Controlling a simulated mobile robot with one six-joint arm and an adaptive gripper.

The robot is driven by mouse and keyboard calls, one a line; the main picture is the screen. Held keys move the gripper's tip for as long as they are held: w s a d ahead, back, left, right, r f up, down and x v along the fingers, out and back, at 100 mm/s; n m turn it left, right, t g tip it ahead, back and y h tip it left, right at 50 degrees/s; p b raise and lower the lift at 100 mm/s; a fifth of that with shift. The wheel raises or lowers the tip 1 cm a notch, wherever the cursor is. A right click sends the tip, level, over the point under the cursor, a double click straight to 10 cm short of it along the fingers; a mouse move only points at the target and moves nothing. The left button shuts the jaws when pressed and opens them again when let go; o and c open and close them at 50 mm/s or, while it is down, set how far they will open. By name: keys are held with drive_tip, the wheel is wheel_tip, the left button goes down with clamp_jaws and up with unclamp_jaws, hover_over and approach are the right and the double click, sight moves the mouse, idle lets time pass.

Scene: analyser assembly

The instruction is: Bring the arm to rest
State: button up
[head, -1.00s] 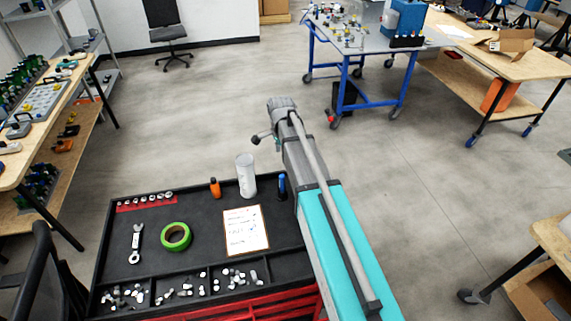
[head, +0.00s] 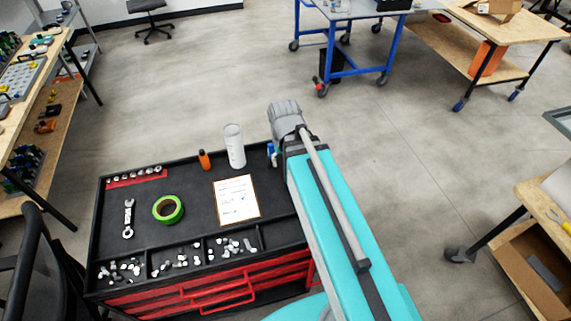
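My arm, turquoise and grey, reaches up from the bottom right of the head view and ends in a grey joint near the middle. It lies along the right side of the tool cart (head: 205,278). My gripper does not show; the end of the arm hides it or it is outside the picture. Nothing can be seen held.
The black-topped red cart bears a white cylinder (head: 234,147), an orange bottle (head: 204,160), green tape (head: 167,209), a wrench (head: 128,218), a paper sheet (head: 236,199) and small parts. A blue-framed table (head: 337,72) stands beyond. The floor between is clear.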

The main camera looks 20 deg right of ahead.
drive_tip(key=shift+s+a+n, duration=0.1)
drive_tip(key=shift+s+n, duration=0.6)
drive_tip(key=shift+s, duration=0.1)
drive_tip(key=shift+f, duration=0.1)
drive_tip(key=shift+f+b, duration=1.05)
drive_tip(key=shift+b, duration=0.1)
